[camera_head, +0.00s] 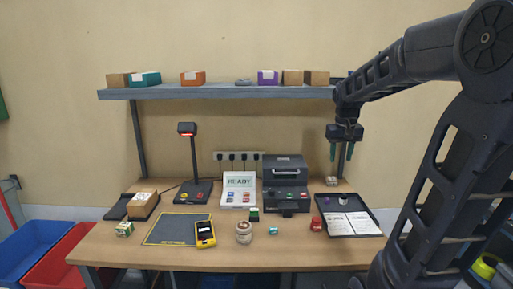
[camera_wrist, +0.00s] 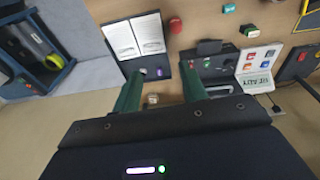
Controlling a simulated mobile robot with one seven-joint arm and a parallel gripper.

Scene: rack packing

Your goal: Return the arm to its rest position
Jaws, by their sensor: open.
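My gripper (camera_head: 342,151) hangs from my arm on the right in the head view, its two green fingers pointing down and spread apart. It is above the right back part of the table (camera_head: 330,255), clear of the tabletop, in front of the shelf's right end. In the wrist view my gripper (camera_wrist: 160,95) shows its two green fingers apart with nothing held between them. A black tray (camera_wrist: 147,45) with two white sheets lies beyond the fingers there. A small pale item (camera_wrist: 153,99) shows in the gap, apart from the fingers.
A shelf (camera_head: 220,93) with several boxes runs above the table. A lamp (camera_head: 192,160), a READY screen (camera_head: 239,182), a black printer-like machine (camera_head: 285,175) and a tray (camera_head: 347,228) stand on the table. Blue (camera_head: 30,245) and red (camera_head: 60,262) bins are at left.

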